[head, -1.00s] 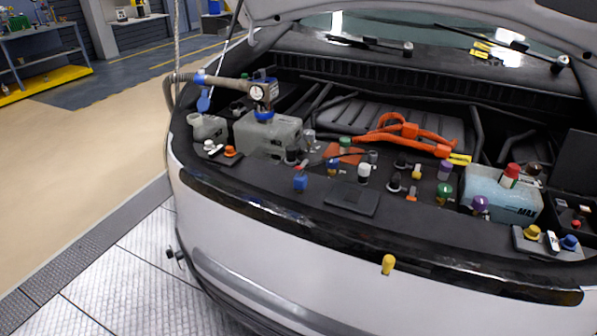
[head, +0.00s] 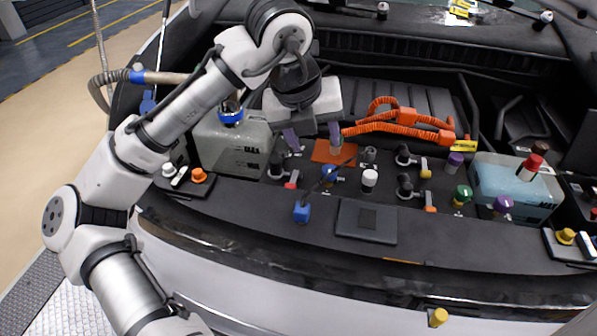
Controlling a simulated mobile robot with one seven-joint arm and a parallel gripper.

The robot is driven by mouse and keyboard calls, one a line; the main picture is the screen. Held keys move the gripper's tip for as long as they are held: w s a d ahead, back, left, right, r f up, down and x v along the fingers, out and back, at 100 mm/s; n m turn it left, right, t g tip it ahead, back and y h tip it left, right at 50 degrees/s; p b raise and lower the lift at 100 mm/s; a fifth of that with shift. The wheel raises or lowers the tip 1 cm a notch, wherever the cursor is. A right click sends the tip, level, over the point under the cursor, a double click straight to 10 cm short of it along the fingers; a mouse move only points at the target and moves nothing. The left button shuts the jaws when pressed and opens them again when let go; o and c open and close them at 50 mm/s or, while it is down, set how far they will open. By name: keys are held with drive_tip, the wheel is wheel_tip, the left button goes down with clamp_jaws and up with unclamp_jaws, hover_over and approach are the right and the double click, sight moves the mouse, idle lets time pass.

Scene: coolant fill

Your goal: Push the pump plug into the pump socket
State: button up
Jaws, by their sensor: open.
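A blue block-shaped plug (head: 302,212) sits at the front edge of the engine bay, with a thin black cable running from it up and right. It looks like the pump plug. My gripper (head: 315,147) points down, open and empty, above the orange plate (head: 326,152) and behind the blue plug, apart from it. Its two purple-grey fingers are spread left and right. I cannot tell which fitting is the pump socket; small black fittings with coloured caps stand around, and the gripper and arm hide part of the area behind.
A grey tank (head: 212,150) with a blue cap stands left of my gripper, partly behind my arm. A dark flat box (head: 366,221) lies right of the blue plug. Orange cables (head: 398,125) and a light blue coolant tank (head: 500,185) are further right. Several capped fittings crowd the middle.

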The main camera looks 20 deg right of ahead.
sight(302, 207)
drive_tip(key=a+f+y, duration=0.1)
drive_tip(key=f, duration=0.2)
drive_tip(key=s+a+f+m+g+y, duration=0.1)
drive_tip(key=f, duration=0.3)
drive_tip(key=s+a+f+m+y, duration=0.1)
drive_tip(key=f, duration=0.2)
drive_tip(key=shift+a+f+g, duration=0.2)
drive_tip(key=shift+f+g, duration=0.05)
drive_tip(key=shift+g, duration=0.05)
drive_tip(key=shift+d+f+p, duration=0.15)
drive_tip(key=shift+f+p, duration=0.25)
drive_tip(key=shift+f, duration=1.1)
drive_tip(key=shift+d+f+p, duration=0.15)
drive_tip(key=shift+f+p, duration=0.2)
drive_tip(key=shift+f, duration=1.15)
drive_tip(key=shift+c, duration=0.3)
drive_tip(key=c, duration=1)
